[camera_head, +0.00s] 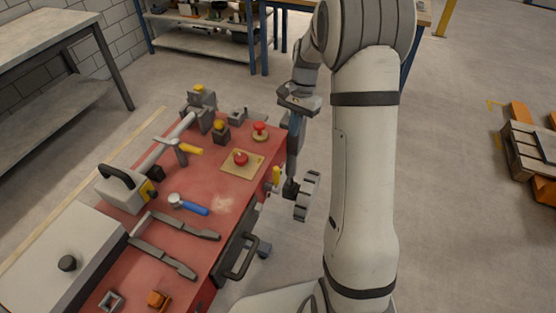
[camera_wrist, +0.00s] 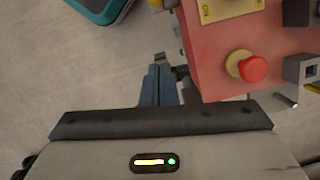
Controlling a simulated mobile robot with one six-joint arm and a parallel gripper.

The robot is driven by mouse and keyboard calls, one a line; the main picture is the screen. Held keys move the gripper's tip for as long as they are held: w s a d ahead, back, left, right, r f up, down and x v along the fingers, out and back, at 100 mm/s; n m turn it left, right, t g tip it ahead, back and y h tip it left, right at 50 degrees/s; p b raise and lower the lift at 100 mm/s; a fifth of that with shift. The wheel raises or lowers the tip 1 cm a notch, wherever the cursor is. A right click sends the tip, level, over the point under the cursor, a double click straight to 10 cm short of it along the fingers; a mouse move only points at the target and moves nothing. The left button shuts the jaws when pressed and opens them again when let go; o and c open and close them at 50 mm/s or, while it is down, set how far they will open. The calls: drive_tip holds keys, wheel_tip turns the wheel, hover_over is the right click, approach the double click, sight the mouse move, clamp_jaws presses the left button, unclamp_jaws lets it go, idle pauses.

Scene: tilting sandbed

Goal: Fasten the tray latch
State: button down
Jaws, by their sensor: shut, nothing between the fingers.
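My gripper (camera_head: 294,148) points down just beyond the right edge of the red-topped bench (camera_head: 205,228), its narrow blue fingers together and empty. In the wrist view the shut fingers (camera_wrist: 158,72) lie beside the bench's side, close to a small dark fitting (camera_wrist: 181,73) on it. I cannot tell whether they touch it. A yellow-tipped lever (camera_head: 277,177) stands at the bench's right side, near my gripper in the picture. I cannot tell for certain which part is the tray latch, or its state.
A grey handwheel (camera_head: 307,195) sticks out from the bench's right side.

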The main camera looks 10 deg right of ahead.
sight(276, 181)
drive_tip(key=s+a+f+p, duration=0.2)
drive_tip(key=s+a+f, duration=0.2)
drive_tip(key=f, duration=0.5)
drive_tip(key=shift+s+a+f+p, duration=0.2)
drive_tip(key=shift+a+f+p, duration=0.15)
